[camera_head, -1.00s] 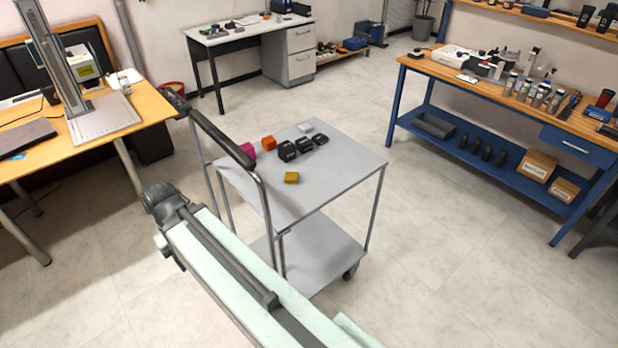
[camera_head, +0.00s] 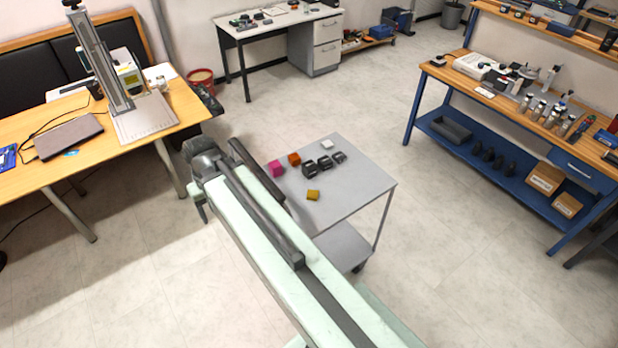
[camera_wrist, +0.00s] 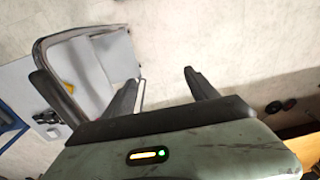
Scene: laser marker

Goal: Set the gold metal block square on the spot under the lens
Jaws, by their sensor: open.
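The gold block (camera_head: 313,195) lies on the grey top of a cart (camera_head: 350,185), near its front edge. The laser marker (camera_head: 100,60), a tall column with a flat grey base plate (camera_head: 150,122), stands on the wooden desk at the left. The base plate looks bare; the exact spot under the lens cannot be made out. In the wrist view my gripper (camera_wrist: 160,76) is open, with nothing between its two dark fingers. In the head view my arm reaches toward the cart's left side, apart from the gold block; the fingers cannot be made out there.
A magenta block (camera_head: 276,168), an orange block (camera_head: 294,159), a white block (camera_head: 326,144) and several black blocks share the cart top. A laptop (camera_head: 68,137) lies on the desk. A blue workbench (camera_head: 475,85) stands at right. Open floor lies between desk and cart.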

